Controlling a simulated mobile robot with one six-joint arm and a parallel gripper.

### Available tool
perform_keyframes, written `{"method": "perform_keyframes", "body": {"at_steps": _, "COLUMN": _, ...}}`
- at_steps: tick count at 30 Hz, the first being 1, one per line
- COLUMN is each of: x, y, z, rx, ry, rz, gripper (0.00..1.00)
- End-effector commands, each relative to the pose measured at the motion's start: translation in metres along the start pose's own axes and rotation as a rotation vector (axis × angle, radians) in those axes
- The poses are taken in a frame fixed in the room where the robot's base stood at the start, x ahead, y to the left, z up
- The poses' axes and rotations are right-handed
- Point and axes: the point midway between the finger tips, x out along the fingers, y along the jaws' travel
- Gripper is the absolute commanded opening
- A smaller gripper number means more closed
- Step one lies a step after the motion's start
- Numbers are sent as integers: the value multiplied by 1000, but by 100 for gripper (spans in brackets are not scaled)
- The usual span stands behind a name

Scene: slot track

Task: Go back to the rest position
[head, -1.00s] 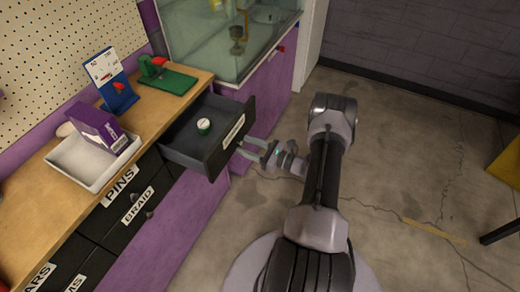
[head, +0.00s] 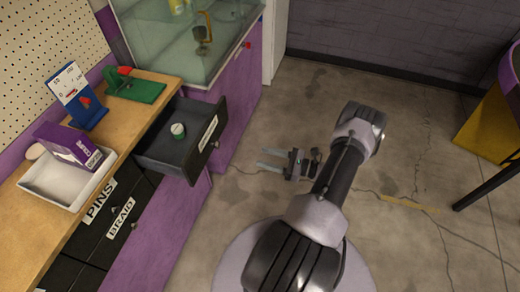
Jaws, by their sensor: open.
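My gripper (head: 270,159) is open and empty. It hangs over the bare floor, to the right of the open drawer (head: 150,152) and apart from it. Its two fingers point left toward the drawer front. The drawer is dark, pulled out from the wooden-topped bench, and has a white label on its front.
On the bench are a white tray (head: 32,184) with a purple box (head: 68,145), a blue stand with a dial card (head: 74,93) and a green device (head: 138,89). A glass tank (head: 165,45) stands behind. A yellow and dark piece (head: 487,130) stands at right. Floor between is clear.

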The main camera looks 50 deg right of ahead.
Motion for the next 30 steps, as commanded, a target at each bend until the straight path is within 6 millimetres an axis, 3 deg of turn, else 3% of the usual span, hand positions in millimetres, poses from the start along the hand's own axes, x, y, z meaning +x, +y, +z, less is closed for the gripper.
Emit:
{"method": "perform_keyframes", "body": {"at_steps": 5, "x": 4, "y": 0, "z": 6, "rx": -11, "ry": 8, "rz": 20, "gripper": 46}}
{"method": "perform_keyframes", "body": {"at_steps": 8, "x": 35, "y": 8, "z": 45, "rx": -92, "ry": 74, "rz": 180, "gripper": 46}}
{"method": "perform_keyframes", "body": {"at_steps": 10, "x": 72, "y": 30, "z": 92, "rx": -206, "ry": 160, "rz": 383, "gripper": 46}}
{"method": "perform_keyframes", "body": {"at_steps": 12, "x": 107, "y": 68, "z": 142, "rx": -352, "ry": 256, "rz": 601, "gripper": 46}}
{"method": "perform_keyframes", "body": {"at_steps": 16, "x": 142, "y": 152, "z": 219, "rx": -677, "ry": 417, "rz": 944, "gripper": 46}}
{"method": "perform_keyframes", "body": {"at_steps": 20, "x": 142, "y": 237, "z": 276, "rx": -1078, "ry": 530, "rz": 1188, "gripper": 46}}
{"method": "perform_keyframes", "body": {"at_steps": 24, "x": 117, "y": 307, "z": 317, "rx": -1561, "ry": 569, "rz": 1302, "gripper": 46}}
{"method": "perform_keyframes", "body": {"at_steps": 27, "x": 98, "y": 336, "z": 334, "rx": -1858, "ry": 543, "rz": 1291, "gripper": 46}}
{"method": "perform_keyframes", "body": {"at_steps": 30, "x": 86, "y": 351, "z": 343, "rx": -2054, "ry": 503, "rz": 1248, "gripper": 46}}
